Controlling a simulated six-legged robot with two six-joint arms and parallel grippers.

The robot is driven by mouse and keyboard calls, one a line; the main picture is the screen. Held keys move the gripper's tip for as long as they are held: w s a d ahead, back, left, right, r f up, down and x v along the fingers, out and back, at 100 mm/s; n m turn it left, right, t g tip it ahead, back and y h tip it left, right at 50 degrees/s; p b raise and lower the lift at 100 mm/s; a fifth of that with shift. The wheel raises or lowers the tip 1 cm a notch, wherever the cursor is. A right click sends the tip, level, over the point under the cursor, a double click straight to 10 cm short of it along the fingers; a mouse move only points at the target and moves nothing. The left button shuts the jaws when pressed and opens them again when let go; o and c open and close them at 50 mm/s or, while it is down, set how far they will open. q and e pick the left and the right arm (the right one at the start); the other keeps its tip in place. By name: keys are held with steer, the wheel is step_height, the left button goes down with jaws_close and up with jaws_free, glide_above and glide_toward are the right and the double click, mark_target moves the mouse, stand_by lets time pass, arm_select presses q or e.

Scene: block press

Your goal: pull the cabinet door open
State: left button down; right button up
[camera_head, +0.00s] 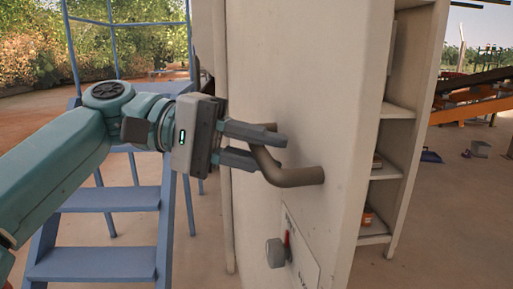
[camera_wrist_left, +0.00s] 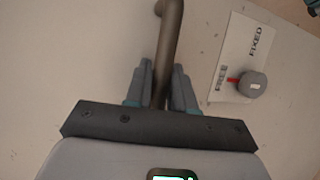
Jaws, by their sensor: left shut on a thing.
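The cabinet door (camera_head: 315,80) is a tall off-white panel. It stands partly open, with inner shelves showing beyond its right edge. A brown bent-bar handle (camera_head: 292,177) sticks out from its face; it also shows in the left wrist view (camera_wrist_left: 170,30). My left gripper (camera_head: 270,150) is shut on the handle, with one finger on each side of the bar in the left wrist view (camera_wrist_left: 158,78). The pointer is towards FREE. My right gripper is not in view.
The cabinet shelves (camera_head: 397,111) hold a few small items. Blue metal steps (camera_head: 105,199) stand at the left, behind my left arm. An orange-framed conveyor (camera_head: 470,106) is at the far right. The floor right of the cabinet is mostly clear.

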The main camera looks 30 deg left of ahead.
arm_select(q)
steer(key=c, duration=1.1)
jaws_free()
steer(key=shift+w, duration=0.1)
steer(key=shift+o, duration=0.2)
